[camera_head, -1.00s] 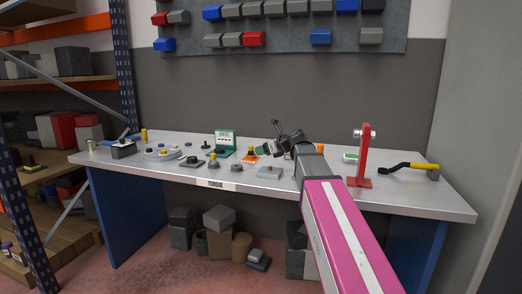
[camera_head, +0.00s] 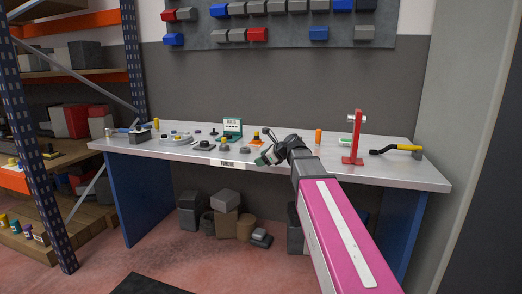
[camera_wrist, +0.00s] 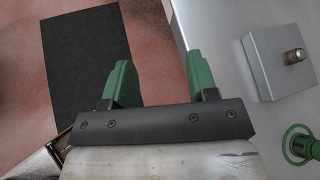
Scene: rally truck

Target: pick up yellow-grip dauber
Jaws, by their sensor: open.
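My gripper (camera_head: 262,158) is open and empty by the front edge of the bench (camera_head: 395,176). Its green fingers (camera_wrist: 160,78) show in the wrist view, over the reddish floor beside the bench edge, with nothing between them. I cannot tell for certain which thing is the yellow-grip dauber. Yellow parts show on a small piece with an orange base (camera_head: 256,139) just behind my gripper, on a yellow cylinder (camera_head: 156,124) at the bench's left, and on a long yellow-handled tool with a dark end (camera_head: 402,149) at the right.
A red stand (camera_head: 354,140) rises at the bench's right. A green-framed panel (camera_head: 232,127) stands at the back. A grey box with a metal knob (camera_wrist: 283,62) and a green round fitting (camera_wrist: 300,145) lie right of my fingers. A black mat (camera_wrist: 88,60) lies on the floor.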

